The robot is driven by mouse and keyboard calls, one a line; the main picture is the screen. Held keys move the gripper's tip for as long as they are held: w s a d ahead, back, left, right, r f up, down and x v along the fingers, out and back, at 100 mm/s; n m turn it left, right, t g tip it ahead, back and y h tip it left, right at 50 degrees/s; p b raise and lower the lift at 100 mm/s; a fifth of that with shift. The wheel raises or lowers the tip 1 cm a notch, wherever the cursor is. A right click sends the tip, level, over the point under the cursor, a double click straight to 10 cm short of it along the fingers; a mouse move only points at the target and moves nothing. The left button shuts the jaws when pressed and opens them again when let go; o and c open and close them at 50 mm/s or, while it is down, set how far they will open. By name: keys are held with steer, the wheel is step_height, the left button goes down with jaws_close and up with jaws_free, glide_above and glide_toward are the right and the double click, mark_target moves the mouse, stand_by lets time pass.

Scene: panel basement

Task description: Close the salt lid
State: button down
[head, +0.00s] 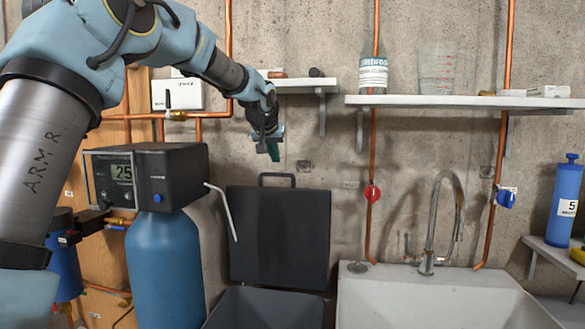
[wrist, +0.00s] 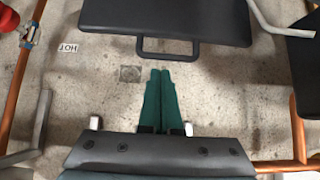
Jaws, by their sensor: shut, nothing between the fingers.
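The salt lid (head: 280,238) is a dark grey panel that stands raised, near upright, against the concrete wall behind its dark bin (head: 265,309). A loop handle (head: 277,177) sits on its top edge. In the wrist view the lid (wrist: 165,18) fills the top edge, with the handle (wrist: 167,50) pointing down toward my fingers. My gripper (head: 273,153) is shut and empty, just above the handle in the head view. Its green fingertips (wrist: 160,72) lie close together in the wrist view, below the handle in the picture; whether they touch it I cannot tell.
A blue tank (head: 165,268) with a black control head (head: 150,175) stands left of the bin, with a bent white tube (head: 222,208) beside the lid. A sink (head: 440,300) with a tap is at right. Shelves (head: 470,101) and copper pipes line the wall.

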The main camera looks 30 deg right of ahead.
steer(key=w+d+f+p, duration=0.1)
steer(key=d, duration=0.1)
steer(key=w+d+f+p, duration=0.1)
steer(key=w+d+f, duration=0.1)
steer(key=w+d+f+p, duration=0.2)
steer(key=shift+d, duration=0.35)
steer(key=shift+w+d+f, duration=0.15)
steer(key=shift+f, duration=0.1)
steer(key=shift+f, duration=0.1)
